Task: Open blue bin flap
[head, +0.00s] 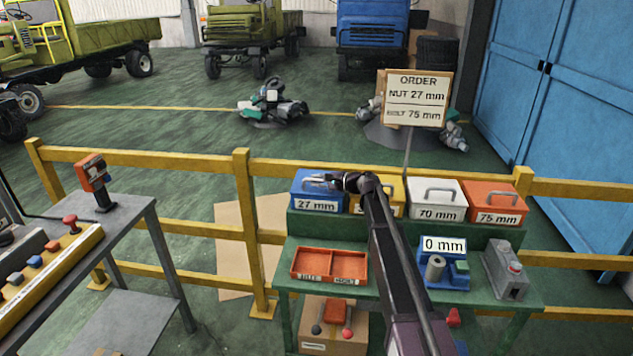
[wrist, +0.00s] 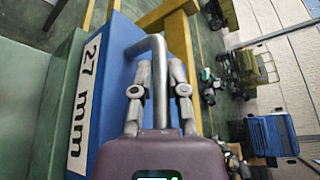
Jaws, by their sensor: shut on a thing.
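The blue bin (head: 309,194), labelled 27 mm, stands at the left end of the bin row on the green bench. Its flap looks closed. In the wrist view the blue bin (wrist: 114,68) fills the left middle, with its label turned sideways. A grey bar handle (wrist: 157,80) rises from its flap. My gripper (head: 328,180) is over the blue bin from the right. In the wrist view my gripper (wrist: 158,78) has one finger on each side of the handle and is shut on it. In the head view my gripper hides part of the handle.
A yellow bin (head: 396,194), a white bin (head: 437,199) and a red bin (head: 494,202) stand to the right. An orange tray (head: 329,265) and a 0 mm gauge (head: 443,262) are on the lower shelf. A yellow railing (head: 242,200) runs behind the bench.

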